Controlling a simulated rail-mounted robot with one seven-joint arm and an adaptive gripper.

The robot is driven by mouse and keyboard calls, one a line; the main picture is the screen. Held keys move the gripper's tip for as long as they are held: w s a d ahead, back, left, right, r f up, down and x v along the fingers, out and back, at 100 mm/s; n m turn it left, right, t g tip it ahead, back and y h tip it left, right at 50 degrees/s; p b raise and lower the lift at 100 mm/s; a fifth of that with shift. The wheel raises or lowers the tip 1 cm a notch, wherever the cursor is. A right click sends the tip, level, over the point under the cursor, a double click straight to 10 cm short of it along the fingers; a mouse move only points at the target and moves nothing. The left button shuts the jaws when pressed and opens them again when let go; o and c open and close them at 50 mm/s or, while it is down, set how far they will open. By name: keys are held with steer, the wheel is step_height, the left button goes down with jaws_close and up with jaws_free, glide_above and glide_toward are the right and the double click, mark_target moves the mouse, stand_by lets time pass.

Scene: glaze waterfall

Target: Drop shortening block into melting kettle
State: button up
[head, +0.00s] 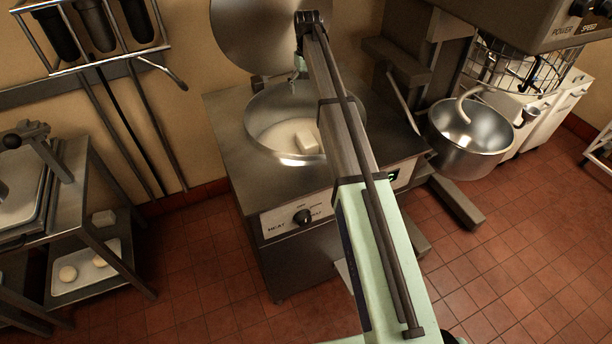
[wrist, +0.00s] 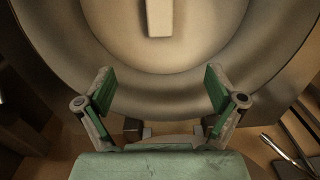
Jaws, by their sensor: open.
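The melting kettle (head: 258,112) is a round steel bowl set in a metal cabinet, with pale contents at its bottom. The shortening block (head: 307,144) is a pale block lying inside the kettle; it shows at the top of the wrist view (wrist: 160,18). My gripper (wrist: 158,82) is open, with its two green-padded fingers spread wide and nothing between them. In the wrist view it is over the kettle wall, apart from the block. In the head view my arm hides part of the kettle's right side and most of the gripper.
A round lid (head: 255,35) stands raised behind the kettle. The control panel with a black knob (head: 302,217) is on the cabinet front. A mixer bowl (head: 468,135) stands to the right. A metal rack (head: 95,225) with a tray is at the left.

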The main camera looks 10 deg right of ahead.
steer(key=shift+r, duration=2.8)
steer(key=shift+s, duration=0.1)
